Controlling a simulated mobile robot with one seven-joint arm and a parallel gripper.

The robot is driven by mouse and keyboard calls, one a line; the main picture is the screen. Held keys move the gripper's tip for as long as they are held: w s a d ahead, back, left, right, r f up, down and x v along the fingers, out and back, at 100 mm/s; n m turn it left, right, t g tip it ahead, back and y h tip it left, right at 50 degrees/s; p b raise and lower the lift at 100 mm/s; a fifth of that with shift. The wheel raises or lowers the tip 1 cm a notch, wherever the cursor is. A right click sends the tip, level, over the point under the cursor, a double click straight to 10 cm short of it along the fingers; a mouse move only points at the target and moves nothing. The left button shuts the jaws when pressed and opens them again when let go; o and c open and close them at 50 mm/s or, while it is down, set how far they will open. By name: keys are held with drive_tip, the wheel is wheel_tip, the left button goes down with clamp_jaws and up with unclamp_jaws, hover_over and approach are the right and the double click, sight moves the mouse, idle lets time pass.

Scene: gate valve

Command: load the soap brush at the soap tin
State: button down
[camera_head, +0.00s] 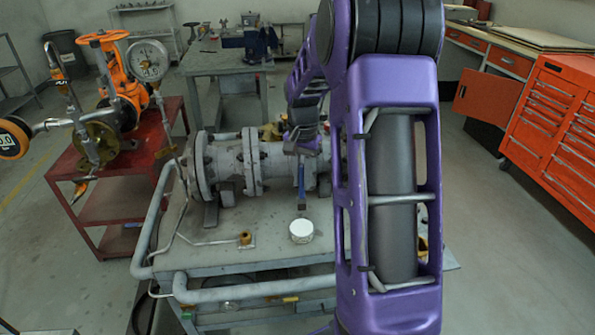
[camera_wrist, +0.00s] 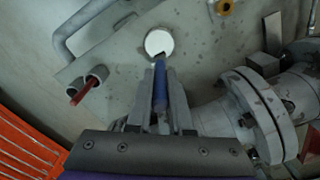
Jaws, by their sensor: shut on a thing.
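The soap tin, a small white round tin (camera_head: 301,231), stands on the grey bench top. It shows in the wrist view as a pale disc (camera_wrist: 158,41). My gripper (camera_head: 302,148) is shut on the soap brush, whose blue handle (camera_head: 301,178) points down. In the wrist view my gripper's fingers (camera_wrist: 160,95) flank the blue brush handle (camera_wrist: 160,84). The dark brush tip overlaps the tin's near edge there. In the head view the tip is behind the tin and looks apart from it; its height is unclear.
A grey flanged valve body (camera_head: 230,165) lies along the bench behind the tin. A brass fitting (camera_head: 245,238) sits left of the tin. A grey pipe (camera_head: 250,290) runs along the bench front. A red cart (camera_head: 120,165) with gauges stands left. An orange tool cabinet (camera_head: 550,130) stands right.

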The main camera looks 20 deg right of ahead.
sight(302, 198)
drive_tip(key=shift+s+f+b, duration=0.1)
drive_tip(key=shift+f+b, duration=2.05)
drive_tip(key=shift+f, duration=0.8)
drive_tip(key=shift+f, duration=0.55)
drive_tip(key=shift+r+p, duration=2.5)
drive_tip(key=shift+r, duration=1.1)
drive_tip(key=shift+f, duration=0.1)
